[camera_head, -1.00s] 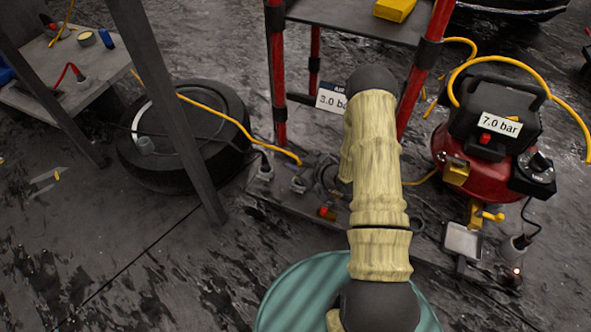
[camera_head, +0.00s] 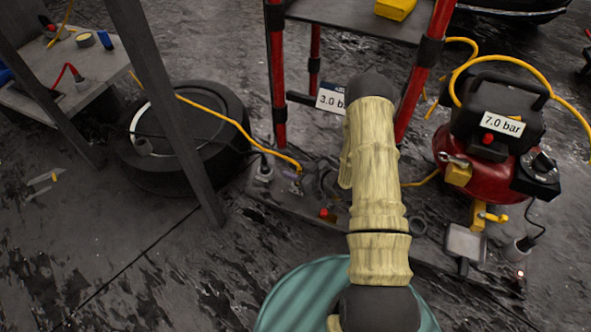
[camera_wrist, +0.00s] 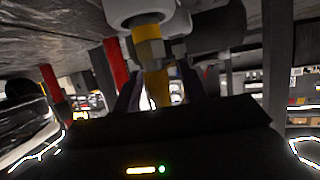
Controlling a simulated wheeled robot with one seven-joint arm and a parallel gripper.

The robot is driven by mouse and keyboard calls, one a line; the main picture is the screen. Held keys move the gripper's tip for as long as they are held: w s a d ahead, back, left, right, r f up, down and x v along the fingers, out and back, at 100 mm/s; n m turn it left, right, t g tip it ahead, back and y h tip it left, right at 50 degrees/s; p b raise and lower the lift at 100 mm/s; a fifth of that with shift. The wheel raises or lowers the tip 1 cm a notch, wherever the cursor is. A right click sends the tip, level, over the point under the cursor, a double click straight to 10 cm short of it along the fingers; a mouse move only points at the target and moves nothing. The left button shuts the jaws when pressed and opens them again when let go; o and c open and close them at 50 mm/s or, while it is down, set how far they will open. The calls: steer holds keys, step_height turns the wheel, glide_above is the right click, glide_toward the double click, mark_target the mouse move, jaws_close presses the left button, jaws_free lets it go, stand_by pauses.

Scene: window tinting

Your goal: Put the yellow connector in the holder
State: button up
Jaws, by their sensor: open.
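A yellow, brass-coloured fitting (camera_wrist: 151,52) with a hex section shows in the wrist view, below a pale rounded part (camera_wrist: 138,10). I take it to be the yellow connector. Its lower end reaches down between the dark fingers of my gripper (camera_wrist: 160,92), which is open with a finger on each side. I cannot tell whether they touch it. In the head view my arm hides the gripper. The yellow hose (camera_head: 228,119) crosses the tire and ends near small fittings on the low board. I cannot clearly identify the holder.
A red compressor (camera_head: 463,178) marked 7.0 bar stands at right, with a yellow hose over it. A red-posted rack (camera_head: 343,22) stands behind my arm. A tire (camera_head: 177,152) and a grey workbench (camera_head: 75,87) are at left. A teal drum top (camera_head: 300,300) is below my arm.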

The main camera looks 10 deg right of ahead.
steer(key=shift+r, duration=0.25)
steer(key=p+v, duration=0.6)
steer(key=v, duration=0.6)
steer(key=shift+f, duration=0.15)
steer(key=shift+w, duration=0.1)
